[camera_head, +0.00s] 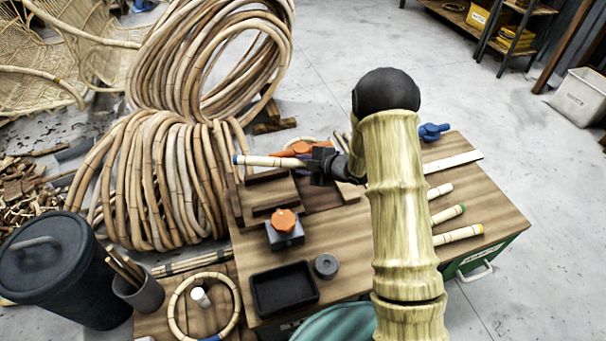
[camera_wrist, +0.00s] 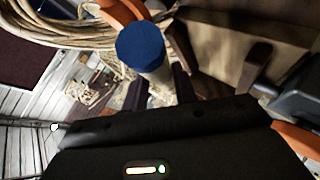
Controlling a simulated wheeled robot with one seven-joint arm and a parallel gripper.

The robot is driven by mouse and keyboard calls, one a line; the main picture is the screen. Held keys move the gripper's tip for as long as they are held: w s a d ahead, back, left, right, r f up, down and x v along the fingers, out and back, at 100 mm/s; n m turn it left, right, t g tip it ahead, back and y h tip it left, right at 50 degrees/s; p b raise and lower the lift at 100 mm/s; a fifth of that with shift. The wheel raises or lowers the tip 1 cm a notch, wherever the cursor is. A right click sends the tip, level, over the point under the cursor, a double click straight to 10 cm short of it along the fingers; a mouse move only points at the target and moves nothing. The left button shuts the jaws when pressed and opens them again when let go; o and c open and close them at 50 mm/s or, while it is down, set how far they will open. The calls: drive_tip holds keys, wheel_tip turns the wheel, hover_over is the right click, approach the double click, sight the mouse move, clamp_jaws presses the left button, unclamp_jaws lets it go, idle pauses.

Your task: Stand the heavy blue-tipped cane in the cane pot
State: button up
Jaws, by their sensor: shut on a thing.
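The blue-tipped cane (camera_head: 270,161) is a pale jointed stick, lying about level above the left side of the workbench, blue end to the left. My gripper (camera_head: 318,164) is shut on it near its right part; the arm hides the rest. In the wrist view, the cane's blue end (camera_wrist: 140,43) faces the camera, with its pale shaft between the dark fingers (camera_wrist: 160,92). The likely cane pot (camera_head: 143,297) is a grey cylinder with several thin sticks leaning in it, at lower left, apart from the cane.
The workbench (camera_head: 350,240) carries wooden blocks, an orange-knobbed fixture (camera_head: 285,230), a black tray (camera_head: 284,290) and a small dark cylinder (camera_head: 326,266). A black bin (camera_head: 55,270) and rattan coils (camera_head: 160,180) stand left.

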sight(304, 190)
drive_tip(key=shift+f+b, duration=0.8)
drive_tip(key=shift+f, duration=1.05)
drive_tip(key=shift+f+b, duration=0.35)
drive_tip(key=shift+f, duration=0.2)
drive_tip(key=o, duration=1)
drive_tip(key=shift+o, duration=0.2)
drive_tip(key=shift+r, duration=0.15)
drive_tip(key=shift+r+p, duration=0.25)
drive_tip(key=shift+p, duration=0.05)
drive_tip(key=p+v, duration=0.3)
drive_tip(key=v, duration=0.9)
drive_tip(key=shift+p, duration=0.3)
